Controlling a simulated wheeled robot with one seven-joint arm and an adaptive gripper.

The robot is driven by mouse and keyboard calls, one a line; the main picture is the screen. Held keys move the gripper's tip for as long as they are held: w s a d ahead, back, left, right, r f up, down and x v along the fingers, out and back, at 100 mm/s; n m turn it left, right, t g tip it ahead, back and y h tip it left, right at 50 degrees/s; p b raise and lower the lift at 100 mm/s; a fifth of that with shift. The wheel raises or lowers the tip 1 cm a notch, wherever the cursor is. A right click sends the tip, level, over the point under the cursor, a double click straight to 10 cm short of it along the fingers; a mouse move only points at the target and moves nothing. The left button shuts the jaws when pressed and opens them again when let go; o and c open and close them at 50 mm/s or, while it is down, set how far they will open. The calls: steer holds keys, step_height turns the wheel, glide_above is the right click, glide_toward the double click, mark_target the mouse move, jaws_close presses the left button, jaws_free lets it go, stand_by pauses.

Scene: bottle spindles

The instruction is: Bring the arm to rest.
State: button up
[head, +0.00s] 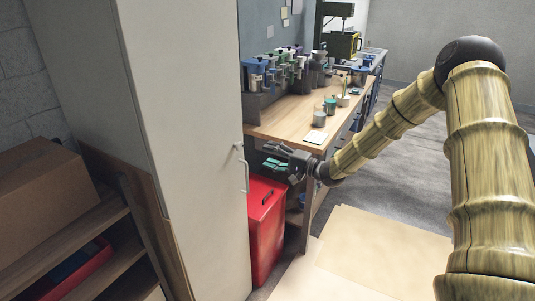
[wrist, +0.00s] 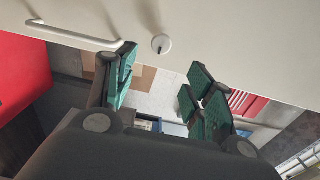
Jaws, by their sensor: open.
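My gripper (head: 272,158) is at the end of my outstretched arm, in front of the bench's near end and above a red bin. In the wrist view my gripper (wrist: 160,78) has its two green-padded fingers spread wide apart. Nothing is between them. A pale cabinet door with a bar handle (wrist: 75,36) and a round lock (wrist: 161,44) fills the top of the wrist view. The fingertips overlap the door's edge in that view; I cannot tell how close they are to it.
The tall pale cabinet (head: 185,120) stands at left, its handle (head: 243,168) facing the gripper. The red bin (head: 265,225) is below. The wooden bench (head: 285,125) holds several bottles and cups. Cardboard sheets (head: 385,250) lie on the floor. Open floor is at right.

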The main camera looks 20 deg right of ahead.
steer(key=s+a+f+g+h, duration=0.1)
steer(key=s+a+f, duration=0.2)
steer(key=f, duration=0.3)
steer(key=s+a+f+n+g+h+b, duration=0.1)
steer(key=s+a+f, duration=0.15)
steer(key=f, duration=0.35)
steer(key=s+a+f+g+h, duration=0.1)
steer(key=s+a+f, duration=0.2)
steer(key=f, duration=0.3)
steer(key=s+a+f+n+g+h+b, duration=0.1)
steer(key=s+a+f+n+g+h, duration=0.25)
steer(key=s+f, duration=0.95)
steer(key=s+f+n+g+h+b, duration=0.1)
steer(key=s+f+g, duration=0.3)
steer(key=s, duration=1.2)
steer(key=s+f+n+g+h, duration=0.3)
steer(key=s+f, duration=0.3)
steer(key=s, duration=1.1)
steer(key=shift+f+n+g+b, duration=0.2)
steer(key=shift+n+g+b, duration=0.15)
steer(key=shift+n, duration=0.5)
steer(key=shift+h, duration=0.25)
